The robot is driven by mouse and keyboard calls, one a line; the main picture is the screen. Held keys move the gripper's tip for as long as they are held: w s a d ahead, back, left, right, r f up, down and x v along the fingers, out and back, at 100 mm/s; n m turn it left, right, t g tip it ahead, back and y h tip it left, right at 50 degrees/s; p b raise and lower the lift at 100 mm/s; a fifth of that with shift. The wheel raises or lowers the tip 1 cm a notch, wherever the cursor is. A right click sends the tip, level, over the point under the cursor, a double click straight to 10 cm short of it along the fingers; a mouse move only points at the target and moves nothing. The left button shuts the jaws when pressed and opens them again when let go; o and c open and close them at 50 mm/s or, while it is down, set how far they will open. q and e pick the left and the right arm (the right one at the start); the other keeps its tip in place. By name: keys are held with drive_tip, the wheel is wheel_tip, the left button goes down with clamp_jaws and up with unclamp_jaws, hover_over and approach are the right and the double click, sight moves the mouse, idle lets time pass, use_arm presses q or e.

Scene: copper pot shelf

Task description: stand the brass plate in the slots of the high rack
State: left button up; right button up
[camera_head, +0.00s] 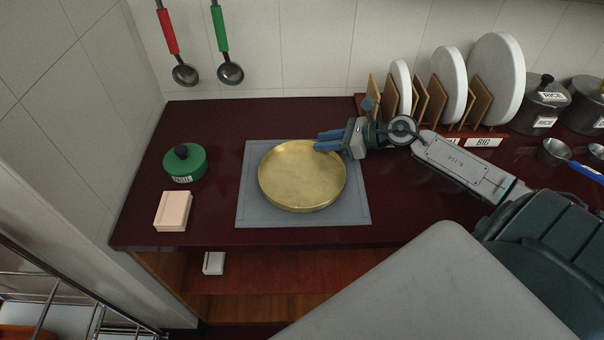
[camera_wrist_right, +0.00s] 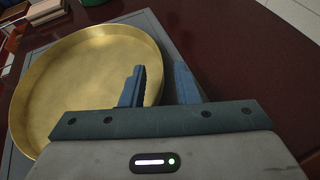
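The brass plate (camera_head: 300,178) is round and shallow with a raised rim. It lies flat on a grey mat (camera_head: 355,212) on the dark red counter, and it fills the left of the right wrist view (camera_wrist_right: 75,85). My right gripper (camera_head: 326,142) is at the plate's upper right edge. In the right wrist view its fingers (camera_wrist_right: 160,85) are apart, one over the inside of the rim and one outside it. A rack (camera_head: 436,102) of wooden dividers stands at the back right, with white plates upright in some slots. My left gripper is not in view.
A green lidded pot (camera_head: 185,163) and a pale pink block (camera_head: 173,211) stand left of the mat. Two ladles (camera_head: 229,72) hang on the back wall. Dark counter behind the mat is clear.

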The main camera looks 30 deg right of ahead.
drive_tip(key=shift+x, duration=1.1)
drive_tip(key=shift+w+a+f, duration=0.1)
drive_tip(key=shift+w+a, duration=0.05)
drive_tip(key=c, duration=0.6)
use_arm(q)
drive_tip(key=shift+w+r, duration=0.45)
use_arm(e)
clamp_jaws()
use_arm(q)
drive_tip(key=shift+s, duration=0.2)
